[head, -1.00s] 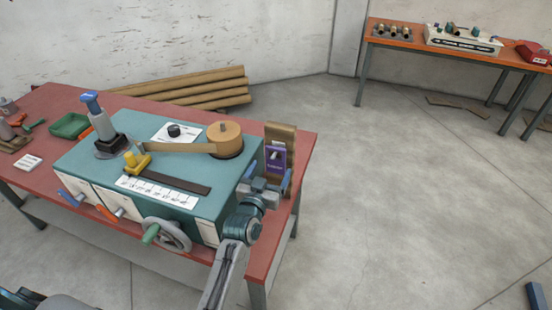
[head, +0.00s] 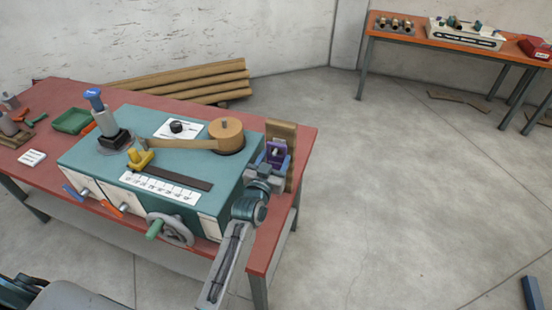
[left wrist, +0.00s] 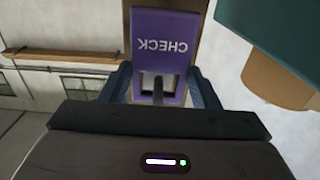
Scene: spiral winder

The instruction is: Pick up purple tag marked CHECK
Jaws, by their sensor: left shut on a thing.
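The purple tag (left wrist: 163,45) with the word CHECK, upside down in the left wrist view, is between the two blue fingers of my left gripper (left wrist: 160,85). In the head view the tag (head: 275,153) shows as a small purple patch in front of an upright wooden block (head: 281,130) at the right end of the red table. My left gripper (head: 274,164) is shut on the tag there. I cannot tell whether the tag still touches the block. My right gripper is not in view.
A teal winder machine (head: 155,165) fills the red table (head: 296,150) left of the tag, with a wooden drum (head: 226,136) and a handwheel (head: 176,229). Wooden beams (head: 190,80) lie behind. An orange bench (head: 385,36) stands far right. The floor between is clear.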

